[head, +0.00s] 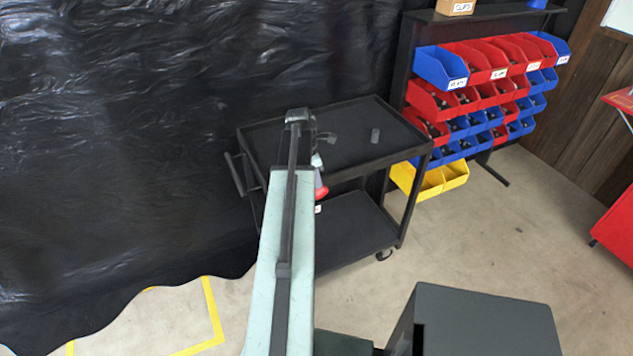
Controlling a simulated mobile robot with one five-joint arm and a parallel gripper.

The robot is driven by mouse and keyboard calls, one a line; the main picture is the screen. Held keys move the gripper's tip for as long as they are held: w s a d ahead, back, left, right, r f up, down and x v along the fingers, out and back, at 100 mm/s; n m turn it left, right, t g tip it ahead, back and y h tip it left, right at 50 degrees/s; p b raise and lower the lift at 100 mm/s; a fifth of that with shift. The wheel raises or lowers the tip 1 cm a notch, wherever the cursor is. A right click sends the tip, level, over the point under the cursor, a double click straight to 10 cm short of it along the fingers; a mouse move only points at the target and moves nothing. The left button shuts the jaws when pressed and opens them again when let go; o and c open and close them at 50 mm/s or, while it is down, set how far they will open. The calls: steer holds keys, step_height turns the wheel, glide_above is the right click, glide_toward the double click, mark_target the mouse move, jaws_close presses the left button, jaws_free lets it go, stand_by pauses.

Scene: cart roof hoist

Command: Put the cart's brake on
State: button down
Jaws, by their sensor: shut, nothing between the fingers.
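The black cart (345,128) stands against the dark sheeting, with a top tray and a lower shelf. My arm reaches over the cart's near side. The end of my arm bends down there, and my gripper (317,161) shows only as a small pale part beside the arm; it is shut and empty. A red part (321,192), possibly the brake handle, shows just below it at the cart's near side, partly hidden by my arm. I cannot tell whether the gripper touches it. A small white label (318,208) sits under the red part.
A small grey cylinder (375,135) stands on the top tray. A rack of red and blue bins (470,98) stands right behind the cart, with yellow bins (430,182) low down.

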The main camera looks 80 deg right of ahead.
steer(key=shift+s, duration=0.15)
steer(key=p+v, duration=1.3)
steer(key=shift+s+d+r+p, duration=0.15)
steer(key=shift+d+r+p, duration=0.2)
steer(key=shift+d, duration=0.15)
